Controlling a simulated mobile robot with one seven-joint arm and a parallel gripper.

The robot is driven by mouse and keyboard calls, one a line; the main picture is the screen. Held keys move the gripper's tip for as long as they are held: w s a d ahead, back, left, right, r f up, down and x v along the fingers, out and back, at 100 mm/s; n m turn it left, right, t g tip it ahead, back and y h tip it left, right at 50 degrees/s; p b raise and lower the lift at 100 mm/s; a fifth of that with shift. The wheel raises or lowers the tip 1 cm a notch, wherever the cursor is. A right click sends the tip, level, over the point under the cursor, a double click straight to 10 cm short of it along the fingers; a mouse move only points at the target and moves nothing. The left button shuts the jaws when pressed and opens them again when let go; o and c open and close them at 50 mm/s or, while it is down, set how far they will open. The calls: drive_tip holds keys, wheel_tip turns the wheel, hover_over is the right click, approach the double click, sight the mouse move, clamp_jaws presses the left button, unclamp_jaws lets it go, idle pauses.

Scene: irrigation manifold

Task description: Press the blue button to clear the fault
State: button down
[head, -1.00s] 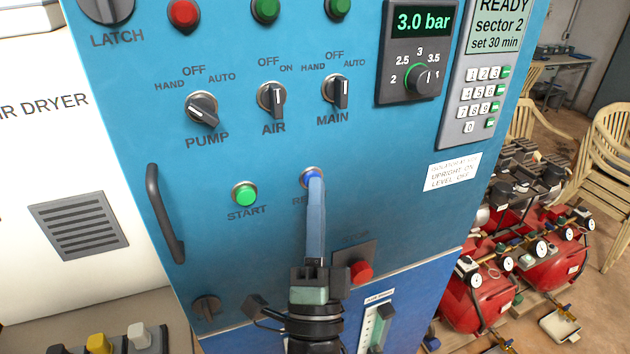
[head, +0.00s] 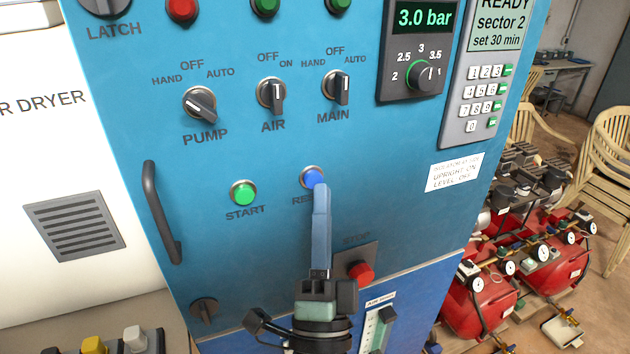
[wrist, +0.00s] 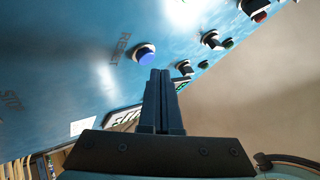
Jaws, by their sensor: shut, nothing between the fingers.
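The blue button (head: 311,177) sits in a metal ring on the blue panel, above a partly hidden label starting "RES". In the wrist view the blue button (wrist: 146,55) has the word RESET beside it. My gripper (head: 321,188) is shut and empty, its fingers pointing at the panel. In the head view its tip overlaps only the button's lower right edge. In the wrist view the fingertips (wrist: 161,73) stand beside the button, and they look apart from its face. The display (head: 497,25) reads READY, sector 2, set 30 min.
The green START button (head: 243,193) is left of the blue one. The red STOP button (head: 361,272) is to the lower right, close to my wrist. Selector knobs, such as MAIN (head: 341,88), are above. A handle (head: 162,213) stands out at left.

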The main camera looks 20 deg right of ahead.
drive_tip(key=s+b, duration=0.3)
drive_tip(key=s, duration=0.2)
drive_tip(key=shift+d+b, duration=0.1)
drive_tip(key=shift+b, duration=0.2)
idle(0.5)
drive_tip(key=s+a+r+n+t+y, duration=0.1)
drive_tip(key=a+r+n+y, duration=0.3)
drive_tip(key=r+n, duration=0.6)
drive_tip(key=s+a+r+n+t+y, duration=0.2)
drive_tip(key=a+r+n+y, duration=0.3)
drive_tip(key=a+r+n, duration=0.4)
wheel_tip(320, 180, up, 6)
drive_tip(key=shift+a+f+n, duration=0.1)
drive_tip(key=shift+a+n, duration=0.15)
drive_tip(key=shift+n, duration=0.15)
idle(0.9)
